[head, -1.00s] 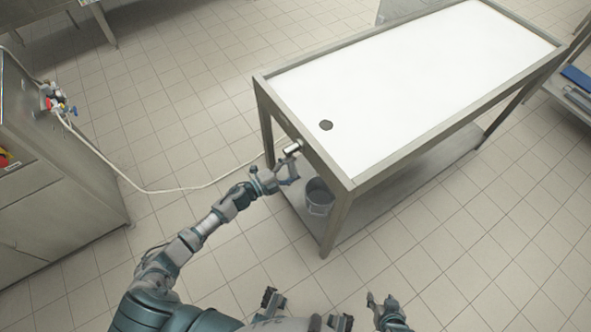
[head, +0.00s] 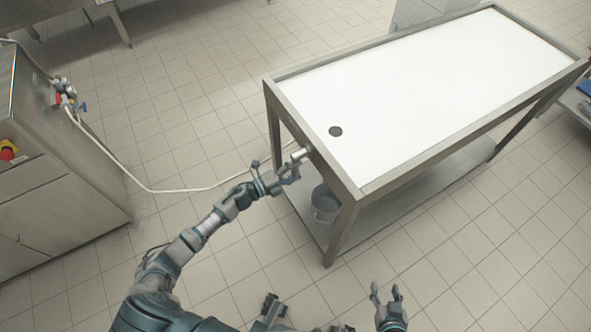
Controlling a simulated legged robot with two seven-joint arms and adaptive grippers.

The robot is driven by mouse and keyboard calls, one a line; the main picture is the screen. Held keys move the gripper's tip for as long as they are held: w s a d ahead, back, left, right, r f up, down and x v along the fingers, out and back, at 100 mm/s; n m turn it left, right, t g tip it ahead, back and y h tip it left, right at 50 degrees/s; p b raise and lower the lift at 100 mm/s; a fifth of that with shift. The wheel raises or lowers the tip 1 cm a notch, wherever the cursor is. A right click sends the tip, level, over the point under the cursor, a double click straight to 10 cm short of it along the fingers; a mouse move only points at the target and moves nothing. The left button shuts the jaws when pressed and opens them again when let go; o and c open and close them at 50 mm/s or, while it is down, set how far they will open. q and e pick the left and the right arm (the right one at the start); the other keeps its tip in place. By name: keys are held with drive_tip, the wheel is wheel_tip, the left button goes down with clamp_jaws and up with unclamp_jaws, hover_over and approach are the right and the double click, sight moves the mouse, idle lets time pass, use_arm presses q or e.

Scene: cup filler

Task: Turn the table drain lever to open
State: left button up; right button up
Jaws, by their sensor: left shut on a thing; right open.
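The table (head: 318,167) has a white top with a dark round drain hole (head: 335,131) near its left end. The drain lever (head: 299,154) is a small pale metal piece at the table's near left edge. My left gripper (head: 288,172) is at the lever and shut on it; its fingers hide part of the lever, so its exact angle is hard to tell. My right gripper (head: 385,292) is open and empty at the bottom of the view, over the floor and apart from the table.
A grey bucket (head: 325,204) stands on the table's lower shelf, below the lever. A steel cabinet (head: 60,170) with a red button stands at the left. A pale hose (head: 180,190) runs from it across the floor.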

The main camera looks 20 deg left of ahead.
use_arm(q)
drive_tip(key=shift+s+d+f, duration=0.1)
drive_tip(key=shift+f, duration=0.1)
drive_tip(key=o, duration=1.5)
drive_tip(key=shift+o, duration=0.2)
drive_tip(key=shift+s, duration=0.1)
drive_tip(key=v, duration=1.1)
drive_tip(key=shift+s+a, duration=0.2)
drive_tip(key=shift+a, duration=0.1)
